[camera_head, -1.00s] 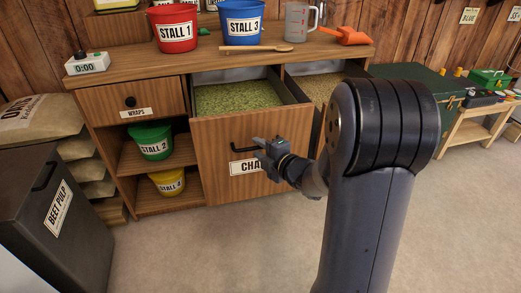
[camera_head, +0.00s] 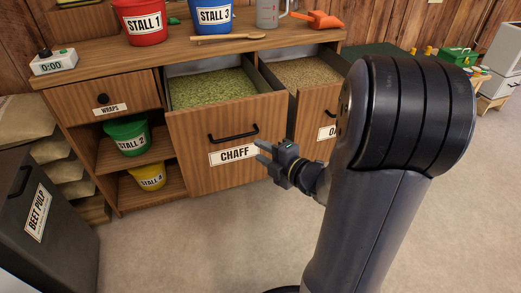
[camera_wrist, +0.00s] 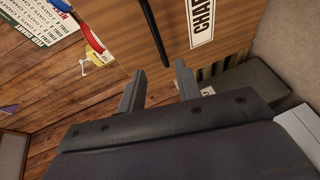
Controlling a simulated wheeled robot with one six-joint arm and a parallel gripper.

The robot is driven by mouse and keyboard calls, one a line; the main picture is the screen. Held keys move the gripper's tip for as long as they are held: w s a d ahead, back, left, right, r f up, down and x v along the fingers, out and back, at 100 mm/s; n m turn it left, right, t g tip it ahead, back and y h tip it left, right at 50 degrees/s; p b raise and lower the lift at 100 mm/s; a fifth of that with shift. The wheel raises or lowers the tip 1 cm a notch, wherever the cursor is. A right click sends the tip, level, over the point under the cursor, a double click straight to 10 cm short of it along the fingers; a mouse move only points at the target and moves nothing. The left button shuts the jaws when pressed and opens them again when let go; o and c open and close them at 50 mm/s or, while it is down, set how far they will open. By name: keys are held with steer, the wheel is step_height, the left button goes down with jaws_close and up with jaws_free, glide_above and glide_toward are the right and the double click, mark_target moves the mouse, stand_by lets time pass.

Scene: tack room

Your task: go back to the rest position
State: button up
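My gripper (camera_head: 262,153) is open and empty in front of the chaff drawer, to the right of its label and below its handle (camera_head: 233,134). In the wrist view, my gripper's two fingers (camera_wrist: 160,72) stand apart with nothing between them. The chaff drawer (camera_head: 205,172) is pulled out and holds green chopped feed. Its black handle (camera_wrist: 154,32) and CHAFF label (camera_wrist: 201,18) show beyond the fingers in the wrist view, clear of them.
The oats drawer (camera_head: 314,116), partly hidden by my arm, is also pulled out. The counter (camera_head: 110,57) bears a red bucket (camera_head: 141,24), a blue bucket (camera_head: 213,17) and a wooden spoon (camera_head: 228,38). A dark beet pulp bin (camera_head: 52,225) stands at left. Floor in front is clear.

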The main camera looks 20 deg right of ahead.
mark_target(237, 136)
steer(key=shift+b+x, duration=0.8)
steer(key=shift+x, duration=5.15)
steer(key=shift+w+d+r, duration=0.1)
steer(key=shift+d, duration=0.1)
steer(key=shift+r, duration=0.1)
